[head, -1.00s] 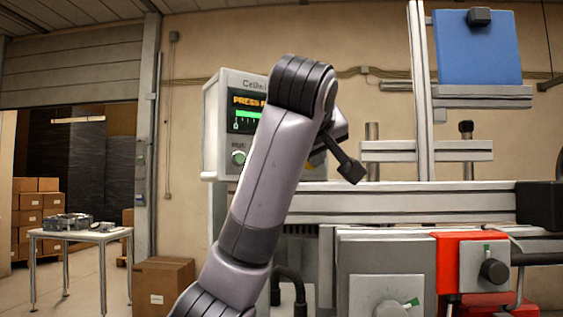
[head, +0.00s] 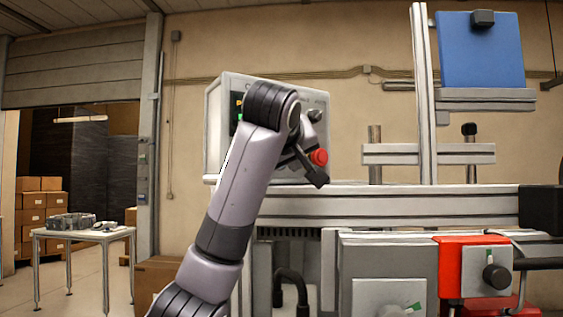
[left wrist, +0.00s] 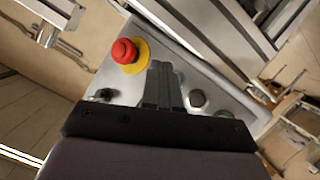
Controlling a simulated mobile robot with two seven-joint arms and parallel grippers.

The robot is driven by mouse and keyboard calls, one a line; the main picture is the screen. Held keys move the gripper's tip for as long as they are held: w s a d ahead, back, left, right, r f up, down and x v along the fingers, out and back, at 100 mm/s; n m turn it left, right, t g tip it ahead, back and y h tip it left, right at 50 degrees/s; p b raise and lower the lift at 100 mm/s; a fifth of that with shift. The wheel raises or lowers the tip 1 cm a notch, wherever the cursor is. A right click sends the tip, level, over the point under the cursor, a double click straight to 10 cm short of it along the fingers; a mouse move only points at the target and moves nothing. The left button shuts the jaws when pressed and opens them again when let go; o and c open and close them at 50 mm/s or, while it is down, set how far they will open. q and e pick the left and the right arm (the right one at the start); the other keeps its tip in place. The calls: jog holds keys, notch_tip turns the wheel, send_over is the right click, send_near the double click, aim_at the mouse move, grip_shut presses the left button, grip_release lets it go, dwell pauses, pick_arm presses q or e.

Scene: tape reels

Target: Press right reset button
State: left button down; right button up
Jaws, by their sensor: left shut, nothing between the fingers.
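The control box (head: 213,132) stands behind my left arm in the head view, and the arm hides most of its front. A red button (head: 319,157) shows just right of my left gripper (head: 318,178). In the left wrist view the red button (left wrist: 124,51) sits on a yellow ring on the grey panel (left wrist: 218,118). The shut, empty fingers of my left gripper (left wrist: 160,78) point over the panel, right of the red button. A round grey button or knob (left wrist: 197,98) is right of the fingers. I cannot tell which is the right reset button. Contact is unclear.
A grey machine rail (head: 420,200) runs to the right of the box. A blue panel (head: 482,55) stands on an upright frame. A red block (head: 450,275) is below the rail. A small white table (head: 82,234) is far left.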

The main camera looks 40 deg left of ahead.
pick_arm(q)
jog(key=shift+w+a, duration=0.25)
jog(key=shift+a, duration=0.5)
jog(key=shift+a, duration=0.1)
dwell(1.5)
jog(key=shift+w+a, duration=0.15)
jog(key=shift+a, duration=0.15)
jog(key=shift+w+a, duration=0.15)
jog(key=shift+a, duration=0.2)
dwell(0.7)
jog(key=shift+d, duration=0.1)
jog(key=shift+s+d, duration=0.3)
jog(key=shift+d, duration=0.35)
jog(key=shift+s+d+b, duration=0.25)
jog(key=shift+s+d, duration=0.05)
jog(key=shift+d, duration=0.5)
jog(key=shift+s+d+b, duration=0.25)
jog(key=shift+d, duration=0.5)
jog(key=shift+s+d+b, duration=0.25)
jog(key=shift+s+d, duration=0.05)
jog(key=shift+d, duration=0.5)
jog(key=shift+f, duration=0.1)
